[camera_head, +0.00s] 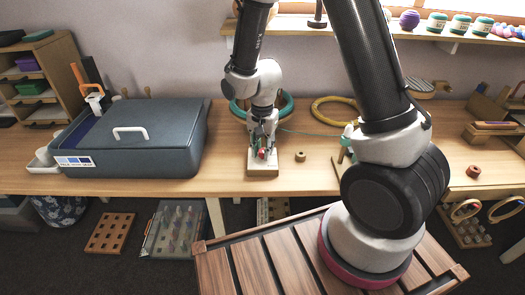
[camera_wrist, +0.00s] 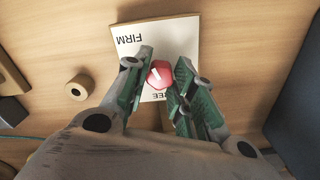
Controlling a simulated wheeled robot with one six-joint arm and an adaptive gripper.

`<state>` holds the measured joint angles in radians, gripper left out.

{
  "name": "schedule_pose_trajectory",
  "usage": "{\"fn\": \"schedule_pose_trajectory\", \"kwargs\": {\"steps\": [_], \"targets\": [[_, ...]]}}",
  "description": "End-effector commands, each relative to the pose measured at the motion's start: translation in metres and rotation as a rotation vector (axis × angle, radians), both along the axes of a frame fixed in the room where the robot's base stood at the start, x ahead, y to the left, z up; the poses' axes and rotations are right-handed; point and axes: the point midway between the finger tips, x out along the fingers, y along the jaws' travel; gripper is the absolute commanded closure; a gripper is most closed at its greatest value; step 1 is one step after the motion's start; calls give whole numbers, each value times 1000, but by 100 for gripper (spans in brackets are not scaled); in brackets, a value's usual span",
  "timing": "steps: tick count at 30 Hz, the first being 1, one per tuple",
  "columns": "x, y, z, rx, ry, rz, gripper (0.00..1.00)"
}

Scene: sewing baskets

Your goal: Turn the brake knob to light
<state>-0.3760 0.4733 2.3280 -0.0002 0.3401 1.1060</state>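The brake knob (camera_wrist: 159,75) is red with a white pointer mark, and sits on a pale square plate (camera_wrist: 181,30) in the wrist view. The plate reads FIRM, upside down at its upper left, and partly hidden letters ending in EE below the knob. The pointer runs from upper left to lower right. My gripper (camera_wrist: 163,68) is over the plate with one finger on each side of the knob. The fingers are apart and look close to its sides; contact is not clear. In the head view the gripper (camera_head: 262,145) points down at the plate (camera_head: 263,170), mostly covering the knob.
A grey lidded case (camera_head: 150,150) stands left of the plate. A small wooden ring (camera_head: 300,156) lies just right of it. A teal hoop (camera_head: 285,105) and a yellow hoop (camera_head: 335,110) are behind. Bare tabletop lies between the case and the plate.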

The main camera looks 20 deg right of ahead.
Motion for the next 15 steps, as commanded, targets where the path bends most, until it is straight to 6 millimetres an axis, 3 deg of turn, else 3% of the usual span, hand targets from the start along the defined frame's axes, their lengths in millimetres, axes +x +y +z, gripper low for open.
{"fn": "schedule_pose_trajectory", "kwargs": {"steps": [11,15], "targets": [[0,0,1,0,0,5,61],[1,0,11,2,-3,6,61]]}}
